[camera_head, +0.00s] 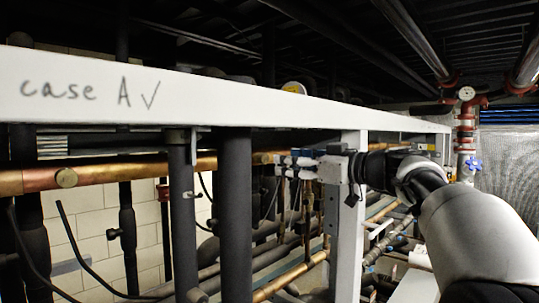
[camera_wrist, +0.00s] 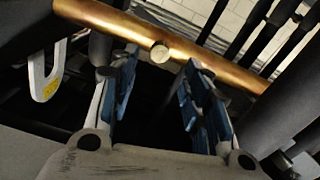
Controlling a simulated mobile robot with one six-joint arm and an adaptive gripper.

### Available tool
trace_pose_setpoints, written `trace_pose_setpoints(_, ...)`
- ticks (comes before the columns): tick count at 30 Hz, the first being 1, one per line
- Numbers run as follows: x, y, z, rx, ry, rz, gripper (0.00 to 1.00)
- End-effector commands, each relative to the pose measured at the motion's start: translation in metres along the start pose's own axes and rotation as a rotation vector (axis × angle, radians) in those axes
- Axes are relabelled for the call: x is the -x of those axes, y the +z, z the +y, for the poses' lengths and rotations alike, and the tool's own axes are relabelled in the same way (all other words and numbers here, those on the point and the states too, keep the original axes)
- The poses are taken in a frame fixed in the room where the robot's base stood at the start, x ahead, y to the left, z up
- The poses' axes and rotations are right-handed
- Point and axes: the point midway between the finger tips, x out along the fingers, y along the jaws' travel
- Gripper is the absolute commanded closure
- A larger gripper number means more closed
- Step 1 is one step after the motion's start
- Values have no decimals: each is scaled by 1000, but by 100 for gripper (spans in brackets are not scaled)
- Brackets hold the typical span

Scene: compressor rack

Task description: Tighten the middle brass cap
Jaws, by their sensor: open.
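A copper pipe (camera_head: 110,174) runs across the rack below a white beam. A round brass cap (camera_head: 67,178) sits on its left part, away from my gripper. Another brass cap (camera_head: 267,158) shows just left of my gripper (camera_head: 283,165). In the wrist view, one brass cap (camera_wrist: 160,52) is on the copper pipe (camera_wrist: 112,22), framed between the blue-padded fingers of my gripper (camera_wrist: 158,78). The fingers are open and empty. The cap appears beyond the fingertips; the exact gap cannot be told. I cannot tell for sure which cap is the middle one.
The white beam (camera_head: 200,99), marked "case A", runs above the pipe. Dark insulated vertical pipes (camera_head: 235,200) stand left of my gripper. A white post (camera_head: 349,230) stands close below my wrist. A white hook-like part (camera_wrist: 45,75) is at left in the wrist view.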

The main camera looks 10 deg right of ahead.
Motion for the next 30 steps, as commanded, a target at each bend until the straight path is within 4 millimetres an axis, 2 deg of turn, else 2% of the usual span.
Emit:
trace_pose_setpoints(1,-13,-3,0,-1,-4,0,56)
trace_pose_setpoints(6,-46,-3,0,-1,-3,0,56)
trace_pose_setpoints(12,-69,-2,0,1,-1,1,56)
trace_pose_setpoints(24,-75,0,0,0,1,0,57)
trace_pose_setpoints(30,-75,0,0,0,1,0,70)
